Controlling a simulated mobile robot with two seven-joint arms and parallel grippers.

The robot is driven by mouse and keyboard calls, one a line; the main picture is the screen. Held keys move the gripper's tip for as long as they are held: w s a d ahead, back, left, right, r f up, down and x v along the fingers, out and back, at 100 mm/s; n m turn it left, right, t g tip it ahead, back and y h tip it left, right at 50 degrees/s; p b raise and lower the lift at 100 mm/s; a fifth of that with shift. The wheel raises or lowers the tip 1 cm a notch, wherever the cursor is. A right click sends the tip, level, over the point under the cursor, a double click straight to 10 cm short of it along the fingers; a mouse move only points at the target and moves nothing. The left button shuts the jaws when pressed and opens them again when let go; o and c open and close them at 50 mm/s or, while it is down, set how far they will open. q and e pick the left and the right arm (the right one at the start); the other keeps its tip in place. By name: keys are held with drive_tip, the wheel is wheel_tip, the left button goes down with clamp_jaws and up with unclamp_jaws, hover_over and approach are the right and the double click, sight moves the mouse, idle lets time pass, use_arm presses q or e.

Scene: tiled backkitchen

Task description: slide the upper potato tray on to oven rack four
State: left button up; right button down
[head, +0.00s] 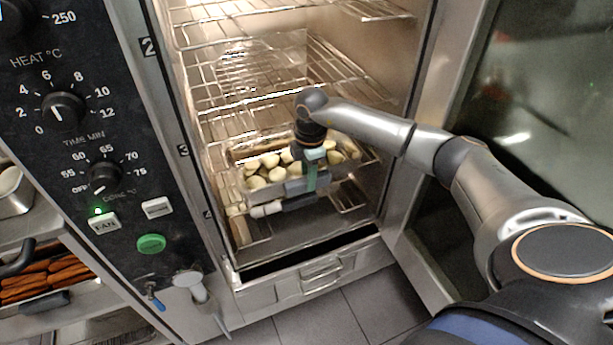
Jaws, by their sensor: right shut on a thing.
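The potato tray (262,190) is inside the open oven, filled with pale peeled potatoes (268,163). It sits low in the chamber, between the height of the label 3 and the label 4 (208,214). My right gripper (292,198) is at the tray's front side and is shut on the tray. The wrist and gripper hide part of the front wall and some potatoes. Wires of a low rack (350,197) show to the right of the tray; I cannot tell whether the tray rests fully on them. My left gripper is not in view.
Wire racks (245,97) cross the oven above the tray. The oven door (520,110) stands open at the right, beside my right arm. The control panel (110,130) is at the left. A tray of orange food (40,280) is at the lower left. Floor tiles (345,315) lie below.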

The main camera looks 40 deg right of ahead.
drive_tip(key=shift+r, duration=0.15)
drive_tip(key=c, duration=0.6)
unclamp_jaws()
drive_tip(key=shift+c, duration=0.2)
drive_tip(key=shift+o, duration=0.6)
drive_tip(key=shift+s+f, duration=0.1)
drive_tip(key=shift+f, duration=0.1)
drive_tip(key=shift+r, duration=0.4)
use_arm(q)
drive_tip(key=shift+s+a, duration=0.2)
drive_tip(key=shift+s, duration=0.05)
use_arm(e)
wheel_tip(320, 180, up, 12)
drive_tip(key=shift+s, duration=0.35)
drive_tip(key=shift+a, duration=0.1)
